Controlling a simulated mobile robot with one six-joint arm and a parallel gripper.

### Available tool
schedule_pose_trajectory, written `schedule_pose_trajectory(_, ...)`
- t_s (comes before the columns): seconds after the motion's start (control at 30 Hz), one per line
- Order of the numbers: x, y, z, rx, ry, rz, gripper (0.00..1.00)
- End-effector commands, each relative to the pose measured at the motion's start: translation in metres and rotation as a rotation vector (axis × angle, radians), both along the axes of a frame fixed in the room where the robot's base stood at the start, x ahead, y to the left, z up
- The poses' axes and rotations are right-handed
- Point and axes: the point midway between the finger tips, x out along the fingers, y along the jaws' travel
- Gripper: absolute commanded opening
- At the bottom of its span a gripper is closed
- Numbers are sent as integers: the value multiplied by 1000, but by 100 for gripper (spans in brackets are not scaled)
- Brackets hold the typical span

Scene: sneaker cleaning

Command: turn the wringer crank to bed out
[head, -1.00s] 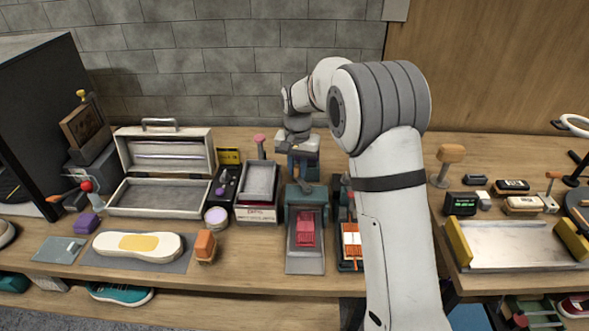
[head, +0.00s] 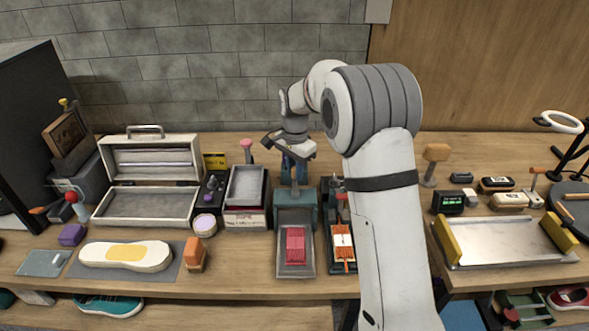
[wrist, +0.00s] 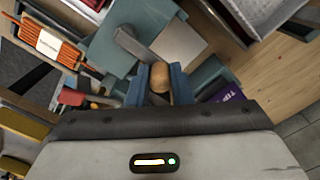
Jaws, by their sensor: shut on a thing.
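The teal wringer (head: 304,208) stands on the workbench left of my arm in the head view. Its grey bed (head: 295,272) points toward the front edge, with a pink-red piece (head: 295,245) lying on it. My gripper (head: 292,165) is behind the wringer, pointing down. In the wrist view, the wringer (wrist: 115,45) is just beyond my blue fingers. They are shut on the crank's brown rounded knob (wrist: 159,85), and the grey crank arm (wrist: 137,45) runs away from it. My gripper and arm hide part of the crank in the head view.
A black holder with orange laces (head: 342,240) stands close right of the wringer. A tray (head: 247,187) is close left. A pale open case (head: 148,205) and an orange-topped block (head: 195,255) lie farther left. A metal tray (head: 500,240) is at right.

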Motion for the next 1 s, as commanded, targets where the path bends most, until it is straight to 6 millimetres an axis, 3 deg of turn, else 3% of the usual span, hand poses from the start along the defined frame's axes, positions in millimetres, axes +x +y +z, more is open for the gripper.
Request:
schedule_pose_trajectory(0.4, 1, -1, 1, 0, -3, -8, 0)
schedule_pose_trajectory(0.43, 1, -1, 1, 1, -2, -8, 21)
schedule_pose_trajectory(0.67, 0, -1, 0, 0, -1, -7, 40)
schedule_pose_trajectory(1.0, 1, -1, 6, 1, -2, -7, 42)
